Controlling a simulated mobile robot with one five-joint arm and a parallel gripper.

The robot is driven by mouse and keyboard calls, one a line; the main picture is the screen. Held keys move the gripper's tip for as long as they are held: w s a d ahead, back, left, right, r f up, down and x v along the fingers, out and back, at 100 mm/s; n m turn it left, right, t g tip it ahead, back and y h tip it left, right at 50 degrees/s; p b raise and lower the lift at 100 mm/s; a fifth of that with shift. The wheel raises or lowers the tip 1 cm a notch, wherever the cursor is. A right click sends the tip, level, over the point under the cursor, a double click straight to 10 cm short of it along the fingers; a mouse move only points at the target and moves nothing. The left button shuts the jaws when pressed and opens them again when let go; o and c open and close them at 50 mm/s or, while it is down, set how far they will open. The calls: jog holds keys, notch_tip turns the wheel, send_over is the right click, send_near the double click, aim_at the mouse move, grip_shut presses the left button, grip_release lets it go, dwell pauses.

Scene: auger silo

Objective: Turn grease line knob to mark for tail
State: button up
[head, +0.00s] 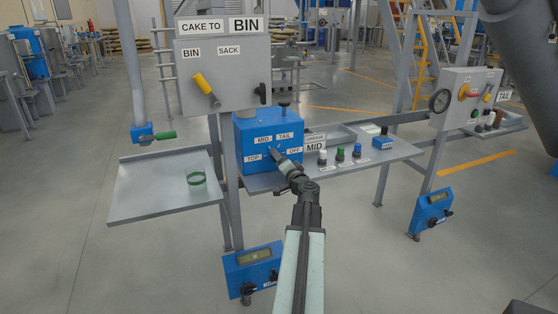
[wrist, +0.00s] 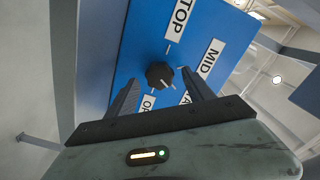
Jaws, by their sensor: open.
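The grease line knob (wrist: 160,75) is a small dark round knob on the front of a blue box (head: 253,125). Labels TOP, MID, TAIL and OFF surround it in the head view. In the wrist view a pale line shows at the knob's lower right, towards a label reading "TA", partly hidden by a finger; I cannot tell whether it is pointer or mark. My gripper (head: 279,158) is at the box front and hides much of the knob in the head view. Its open fingers (wrist: 159,84) stand either side of the knob, apparently not touching it.
A grey panel (head: 222,75) with a yellow lever (head: 205,88) stands above the box. A tray (head: 150,195) with a green ring (head: 196,178) is left.

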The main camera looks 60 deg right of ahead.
jog(key=v, duration=0.7)
jog(key=shift+w, duration=0.1)
